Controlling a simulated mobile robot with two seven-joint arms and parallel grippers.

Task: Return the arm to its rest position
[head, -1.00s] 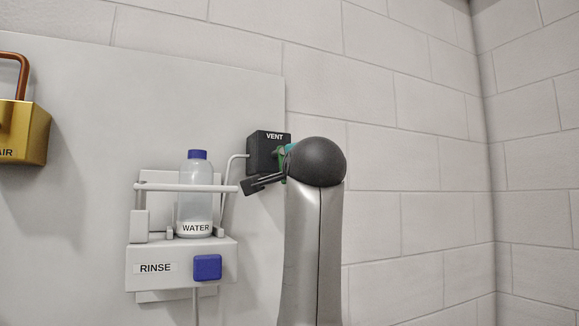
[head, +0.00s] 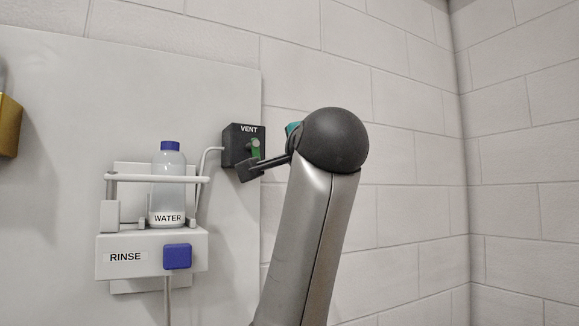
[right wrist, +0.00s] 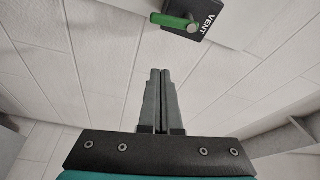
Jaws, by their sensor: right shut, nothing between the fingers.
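My right arm (head: 318,215) rises from the bottom of the head view, with its dark rounded joint in front of the wall. My right gripper (head: 245,170) points left, its fingers in front of the lower part of the black VENT box (head: 232,146) in that view. In the right wrist view the gripper (right wrist: 158,72) has its two fingers together with nothing between them. There the VENT box (right wrist: 222,12) and its green handle (right wrist: 175,21) lie beyond the fingertips, apart from them. My left gripper is not in view.
A white RINSE unit (head: 140,238) with a blue button (head: 177,256) is on the panel (head: 60,200), left of the gripper. A WATER bottle (head: 169,185) stands on it behind a white bar. A brass padlock (head: 8,128) is at the left edge. The block wall at right is bare.

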